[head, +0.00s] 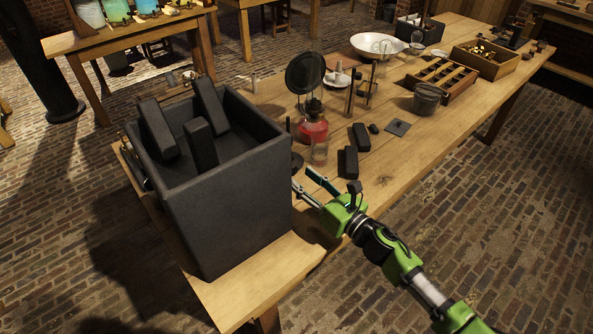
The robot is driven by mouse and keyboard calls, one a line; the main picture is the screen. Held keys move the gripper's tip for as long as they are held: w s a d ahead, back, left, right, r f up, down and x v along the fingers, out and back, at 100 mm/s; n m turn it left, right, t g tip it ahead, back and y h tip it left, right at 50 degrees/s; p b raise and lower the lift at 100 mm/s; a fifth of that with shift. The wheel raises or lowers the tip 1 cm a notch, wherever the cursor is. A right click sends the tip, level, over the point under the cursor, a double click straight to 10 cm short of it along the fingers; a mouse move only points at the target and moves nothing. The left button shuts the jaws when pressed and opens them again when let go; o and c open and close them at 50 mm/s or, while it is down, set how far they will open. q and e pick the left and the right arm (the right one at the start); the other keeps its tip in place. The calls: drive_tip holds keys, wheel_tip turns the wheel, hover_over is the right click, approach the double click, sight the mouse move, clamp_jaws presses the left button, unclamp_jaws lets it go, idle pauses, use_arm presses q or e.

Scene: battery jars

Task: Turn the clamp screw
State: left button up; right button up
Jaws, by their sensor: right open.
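My right gripper (303,180) comes in from the lower right with green links. Its two fingers are apart and nothing shows between them. It is just right of a large dark box (240,205) at the table's near end. No clamp screw can be made out for sure. A dark round piece (297,163) lies just beyond the fingertips, partly hidden by the box. Small brass-coloured parts (128,150) show at the box's left edge, mostly hidden by it. My left gripper is not in view.
Several dark blocks stand in the box. A red lamp (313,128), a glass jar (319,152) and black blocks (351,162) are on the wooden table (440,115) beyond the gripper. A dark pot (427,98) and wooden trays (441,76) stand farther back. The near right edge is clear.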

drive_tip(key=shift+x, duration=1.5)
drive_tip(key=c, duration=1.1)
drive_tip(key=shift+m, duration=3.4)
